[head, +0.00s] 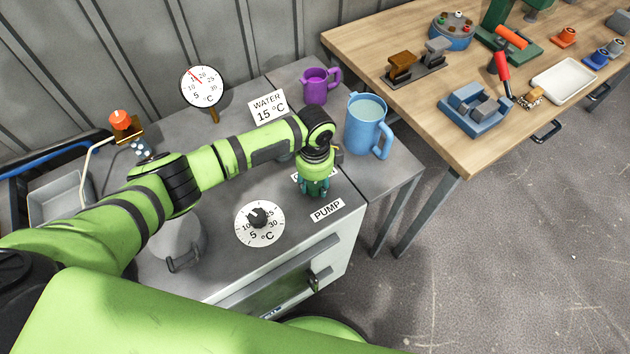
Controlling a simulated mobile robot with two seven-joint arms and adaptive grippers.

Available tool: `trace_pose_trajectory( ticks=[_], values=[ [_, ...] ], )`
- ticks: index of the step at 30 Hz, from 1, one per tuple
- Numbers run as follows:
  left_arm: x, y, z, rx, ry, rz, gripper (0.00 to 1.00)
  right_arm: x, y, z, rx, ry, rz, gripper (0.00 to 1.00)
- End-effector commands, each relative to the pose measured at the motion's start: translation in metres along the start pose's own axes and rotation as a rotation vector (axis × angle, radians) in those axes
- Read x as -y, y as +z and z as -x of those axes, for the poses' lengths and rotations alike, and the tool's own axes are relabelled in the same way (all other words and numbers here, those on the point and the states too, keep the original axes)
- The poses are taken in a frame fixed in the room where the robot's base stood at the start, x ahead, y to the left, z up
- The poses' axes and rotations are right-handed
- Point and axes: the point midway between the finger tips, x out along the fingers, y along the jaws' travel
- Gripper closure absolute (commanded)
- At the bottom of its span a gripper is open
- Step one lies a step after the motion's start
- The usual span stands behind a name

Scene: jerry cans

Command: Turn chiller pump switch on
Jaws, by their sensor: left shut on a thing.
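The chiller (220,268) is a grey-topped cabinet with a white front. A white label reading PUMP (327,209) lies on its top near the right edge. My left gripper (316,192) points down onto the top just behind this label. It is shut on the pump switch, which the fingers hide, so I cannot tell the switch's position. My right gripper is not in view.
A black knob on a 5–30 °C dial (259,222) sits left of the gripper. A blue jug (366,125) and purple mug (315,88) stand behind it. A thermometer dial (201,87) and WATER 15 °C sign (269,107) stand at the back. A wooden workbench (375,47) is at right.

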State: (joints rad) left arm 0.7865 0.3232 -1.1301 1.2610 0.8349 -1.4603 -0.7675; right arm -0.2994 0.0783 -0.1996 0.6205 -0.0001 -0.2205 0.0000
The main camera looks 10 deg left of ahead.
Motion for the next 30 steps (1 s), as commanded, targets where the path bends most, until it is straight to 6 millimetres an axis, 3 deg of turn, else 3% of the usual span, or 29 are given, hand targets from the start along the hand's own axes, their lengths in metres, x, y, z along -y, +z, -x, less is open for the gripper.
trace_pose_trajectory(
  ticks=[11,12,13,24,30],
  values=[
    [-0.001,0.001,-0.001,0.005,0.002,-0.006,0.91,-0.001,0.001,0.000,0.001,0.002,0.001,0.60],
    [-0.001,0.001,-0.001,0.005,0.002,-0.006,0.47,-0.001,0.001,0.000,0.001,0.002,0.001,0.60],
    [-0.001,0.001,-0.001,0.005,0.001,-0.006,0.35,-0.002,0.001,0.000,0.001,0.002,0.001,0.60],
    [0.000,0.000,0.002,0.001,-0.001,-0.005,0.35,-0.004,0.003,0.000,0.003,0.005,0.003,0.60],
    [0.001,0.001,0.028,0.001,-0.004,-0.005,0.35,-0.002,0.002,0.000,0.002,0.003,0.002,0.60]
  ],
)
